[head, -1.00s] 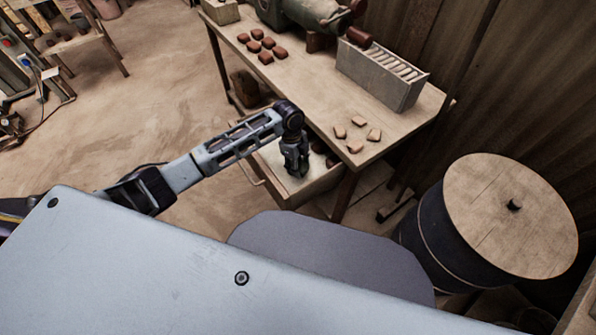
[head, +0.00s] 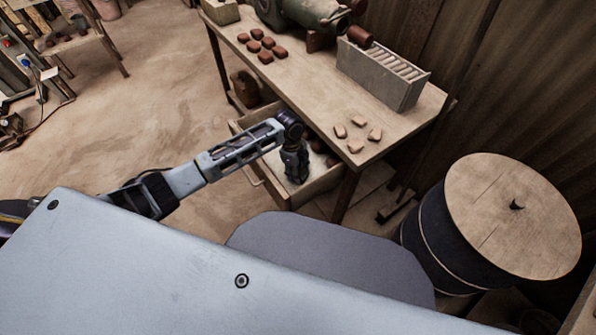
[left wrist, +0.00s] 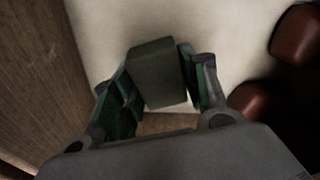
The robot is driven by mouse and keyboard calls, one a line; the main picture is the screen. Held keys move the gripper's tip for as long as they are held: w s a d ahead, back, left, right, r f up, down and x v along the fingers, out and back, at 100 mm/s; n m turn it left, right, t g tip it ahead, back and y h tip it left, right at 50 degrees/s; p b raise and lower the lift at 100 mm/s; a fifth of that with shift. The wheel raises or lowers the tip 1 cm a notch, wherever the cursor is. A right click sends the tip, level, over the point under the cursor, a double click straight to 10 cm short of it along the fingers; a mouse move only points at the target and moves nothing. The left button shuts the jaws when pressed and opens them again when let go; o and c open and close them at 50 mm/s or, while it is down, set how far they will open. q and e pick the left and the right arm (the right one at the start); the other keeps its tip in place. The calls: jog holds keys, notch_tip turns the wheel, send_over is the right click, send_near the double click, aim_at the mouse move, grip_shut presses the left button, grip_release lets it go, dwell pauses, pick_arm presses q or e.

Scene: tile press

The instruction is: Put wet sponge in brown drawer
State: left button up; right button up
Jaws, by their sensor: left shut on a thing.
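The brown drawer (head: 318,187) is pulled open under the wooden workbench, and its wooden wall also shows in the left wrist view (left wrist: 35,85). My left gripper (head: 297,176) reaches down into the drawer in the head view. In the left wrist view my left gripper (left wrist: 157,85) is shut on a dark grey-green block, the sponge (left wrist: 157,70). The sponge is between the two fingers over the pale drawer floor; I cannot tell whether it touches the floor. The sponge is not distinguishable in the head view. My right gripper is not in view.
Reddish-brown pieces (left wrist: 298,45) lie right of the sponge in the left wrist view. The workbench (head: 310,95) above carries several dark tiles (head: 262,46), paler tiles (head: 357,133), a grey rack (head: 380,75) and a green machine (head: 300,15). A lidded drum (head: 510,215) stands at right.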

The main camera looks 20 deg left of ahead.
pick_arm(q)
jog(key=o, duration=0.9)
jog(key=shift+f, duration=0.1)
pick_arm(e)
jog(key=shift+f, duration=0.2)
pick_arm(q)
jog(key=shift+r, duration=0.45)
jog(key=shift+a+r, duration=0.1)
jog(key=shift+r, duration=0.25)
jog(key=r, duration=0.3)
jog(key=a+r+p, duration=0.1)
jog(key=r, duration=0.1)
jog(key=r+p, duration=0.1)
jog(key=r, duration=0.2)
jog(key=shift+w+a+r, duration=0.15)
jog(key=shift+w+r, duration=0.05)
jog(key=shift+r, duration=0.15)
jog(key=shift+a+r+p, duration=0.15)
jog(key=shift+r+p, duration=0.15)
jog(key=shift+r, duration=0.6)
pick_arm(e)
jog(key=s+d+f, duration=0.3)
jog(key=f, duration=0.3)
